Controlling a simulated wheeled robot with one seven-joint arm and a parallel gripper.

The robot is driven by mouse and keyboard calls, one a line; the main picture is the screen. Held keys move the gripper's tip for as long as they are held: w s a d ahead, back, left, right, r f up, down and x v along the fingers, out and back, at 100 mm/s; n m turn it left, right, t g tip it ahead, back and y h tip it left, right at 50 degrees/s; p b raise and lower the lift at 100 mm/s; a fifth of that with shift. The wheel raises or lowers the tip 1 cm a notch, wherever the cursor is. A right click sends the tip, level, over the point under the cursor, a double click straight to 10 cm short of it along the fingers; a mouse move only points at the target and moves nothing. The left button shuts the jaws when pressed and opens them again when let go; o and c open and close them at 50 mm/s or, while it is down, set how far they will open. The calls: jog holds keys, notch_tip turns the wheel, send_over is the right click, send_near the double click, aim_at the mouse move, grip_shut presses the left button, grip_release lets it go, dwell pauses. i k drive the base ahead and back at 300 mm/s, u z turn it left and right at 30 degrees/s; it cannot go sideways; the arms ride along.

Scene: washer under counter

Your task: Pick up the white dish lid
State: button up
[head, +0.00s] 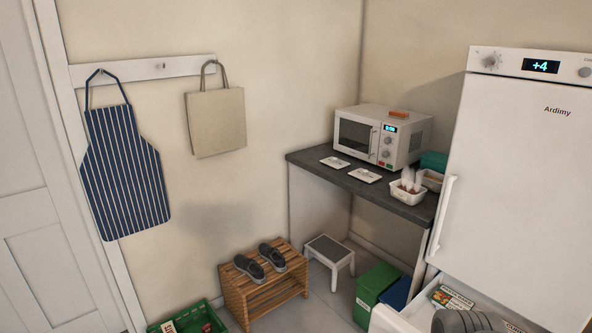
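Two flat white dish lids lie on the dark counter (312,158), left of and in front of the microwave. One white lid (335,162) is farther left; the other white lid (365,175) is nearer the counter's middle. Each seems to have a small knob on top. A white dish (407,198) with contents and pale wisps above it stands uncovered to their right. A second white dish (434,186) stands behind it, partly hidden by the fridge.
A white microwave (408,125) carries an orange item. The tall fridge (520,170) has an open lower drawer (392,322) with packages. A green bin (372,292), step stool (330,250), shoe rack (262,303) and green crate (212,322) stand on the floor.

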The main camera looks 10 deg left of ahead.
aim_at(334, 162)
jog(key=u, duration=0.45)
jog(key=i, duration=2.35)
jog(key=u, duration=0.45)
jog(key=i, duration=0.9)
jog(key=u, duration=0.2)
